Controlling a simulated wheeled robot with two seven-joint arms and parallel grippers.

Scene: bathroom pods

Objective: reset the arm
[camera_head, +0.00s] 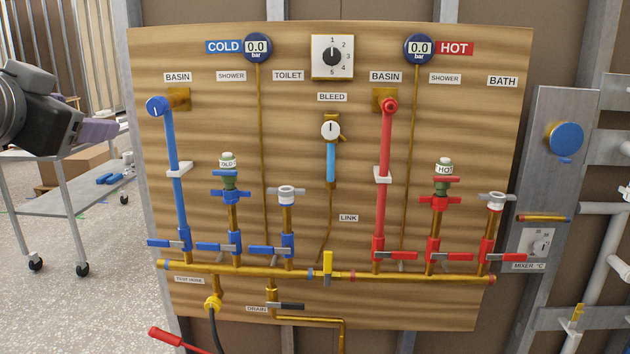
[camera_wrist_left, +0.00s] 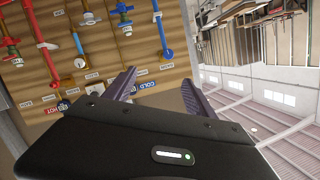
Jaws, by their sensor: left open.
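My left gripper (camera_head: 101,131) is at the left edge of the head view, in the air to the left of the wooden plumbing board (camera_head: 300,65). It touches nothing there. In the left wrist view its two fingers (camera_wrist_left: 160,95) stand apart with nothing between them, so it is open and empty. Beyond the fingers that view shows the board (camera_wrist_left: 120,55) upside down, with its blue and red pipes. My right gripper is in neither view.
A wheeled metal cart (camera_head: 70,192) with a cardboard box (camera_head: 72,160) stands on the left. The board carries blue valves, red valves and a brass manifold (camera_head: 240,271). A grey panel with a blue round knob (camera_head: 566,139) is on the right. A red-handled tool (camera_head: 172,338) is at the lower left.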

